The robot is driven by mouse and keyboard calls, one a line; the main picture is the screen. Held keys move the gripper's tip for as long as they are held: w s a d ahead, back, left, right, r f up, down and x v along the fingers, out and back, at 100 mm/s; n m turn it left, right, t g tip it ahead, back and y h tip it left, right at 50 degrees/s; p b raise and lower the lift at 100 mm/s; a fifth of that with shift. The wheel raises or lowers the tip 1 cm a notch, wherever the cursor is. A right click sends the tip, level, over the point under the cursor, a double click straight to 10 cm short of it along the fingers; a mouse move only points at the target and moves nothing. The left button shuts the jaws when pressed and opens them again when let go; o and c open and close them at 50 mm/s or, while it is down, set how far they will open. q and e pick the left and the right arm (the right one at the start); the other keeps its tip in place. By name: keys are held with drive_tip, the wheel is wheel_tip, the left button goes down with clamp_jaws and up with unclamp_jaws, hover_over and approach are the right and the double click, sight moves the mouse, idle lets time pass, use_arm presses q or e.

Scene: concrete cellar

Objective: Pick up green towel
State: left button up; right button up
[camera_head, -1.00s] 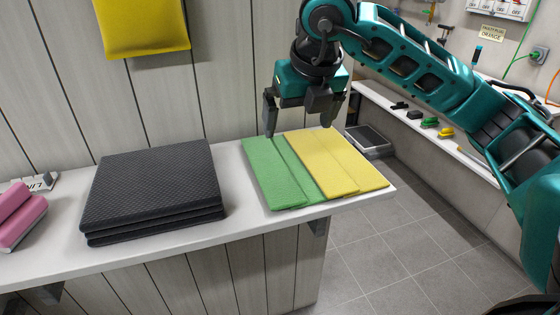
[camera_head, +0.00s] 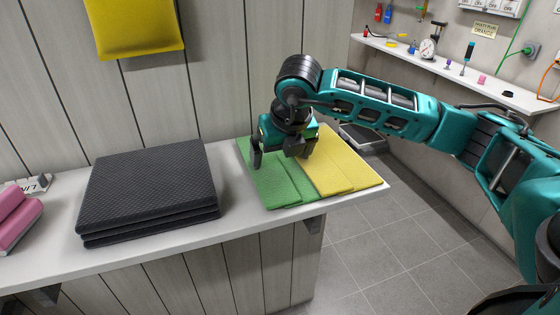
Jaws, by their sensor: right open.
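The green towel (camera_head: 274,188) lies folded flat on the white shelf, left of a folded yellow towel (camera_head: 345,172) and close beside it. My right gripper (camera_head: 277,160) is over the far half of the green towel, pointing down. Its fingers are open and apart, one near the towel's left edge and the other toward its right side. I cannot tell whether the fingertips touch the cloth. The gripper hides part of the towel's far end. My left gripper is not in view.
A stack of dark grey textured mats (camera_head: 150,190) stands on the white shelf (camera_head: 236,222) left of the towels. Pink rolls (camera_head: 15,215) lie at the far left. A yellow cloth (camera_head: 138,25) hangs on the panelled wall. Bare shelf shows between mats and green towel.

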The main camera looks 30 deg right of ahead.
drive_tip(key=c, duration=1.1)
drive_tip(key=shift+r, duration=0.15)
